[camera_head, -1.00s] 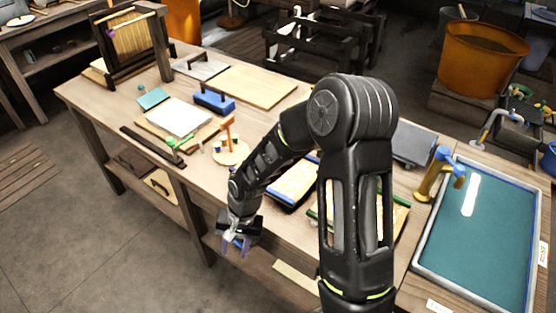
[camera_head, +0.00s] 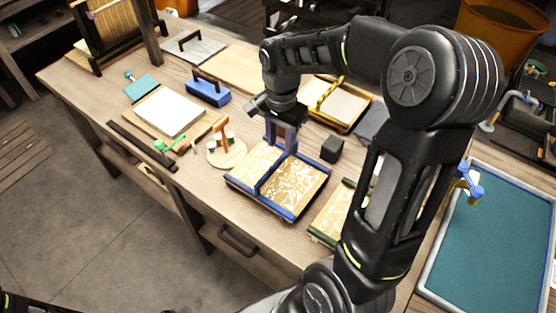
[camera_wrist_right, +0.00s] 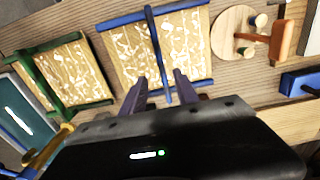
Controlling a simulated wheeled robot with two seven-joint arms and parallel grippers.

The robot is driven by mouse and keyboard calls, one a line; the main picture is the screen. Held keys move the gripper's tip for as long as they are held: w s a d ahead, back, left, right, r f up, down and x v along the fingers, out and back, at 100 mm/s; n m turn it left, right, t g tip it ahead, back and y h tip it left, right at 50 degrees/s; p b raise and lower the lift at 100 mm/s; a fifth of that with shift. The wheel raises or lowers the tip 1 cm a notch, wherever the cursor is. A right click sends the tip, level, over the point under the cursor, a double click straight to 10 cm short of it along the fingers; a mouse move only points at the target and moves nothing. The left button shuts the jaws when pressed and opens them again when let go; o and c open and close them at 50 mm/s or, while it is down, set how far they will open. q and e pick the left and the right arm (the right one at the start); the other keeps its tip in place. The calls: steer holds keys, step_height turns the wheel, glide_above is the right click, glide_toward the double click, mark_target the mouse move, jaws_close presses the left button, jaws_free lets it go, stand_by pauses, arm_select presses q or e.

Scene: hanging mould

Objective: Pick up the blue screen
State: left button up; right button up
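The blue screen (camera_head: 305,190) lies flat on the workbench, a patterned yellow panel with blue edge strips and a raised blue bar across its middle. It also shows in the right wrist view (camera_wrist_right: 185,45), with the bar running down between my fingers. My right gripper (camera_head: 281,138) is over the screen's far end, pointing down. Its two purple fingers are apart, one on each side of the bar's end, in the right wrist view (camera_wrist_right: 162,88). I cannot tell whether they touch the bar. My left gripper is out of view.
A green-framed screen (camera_head: 330,214) lies close by on the right, a yellow-framed one (camera_head: 340,104) behind. A small black block (camera_head: 332,149) is beside the blue screen. A round wooden stand (camera_head: 226,153) and a blue-handled block (camera_head: 208,91) lie left. A water tray (camera_head: 500,245) is right.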

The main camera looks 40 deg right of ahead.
mark_target(278, 160)
steer(key=shift+s+a, duration=0.15)
steer(key=shift+s, duration=0.05)
steer(key=shift+f, duration=1.25)
steer(key=shift+w+a+f+p, duration=0.15)
steer(key=shift+f+p, duration=0.25)
steer(key=shift+f, duration=0.9)
steer(key=shift+w+d+f+p, duration=0.1)
steer(key=shift+f+p, duration=0.3)
steer(key=shift+f, duration=0.9)
steer(key=shift+a, duration=0.1)
jaws_close()
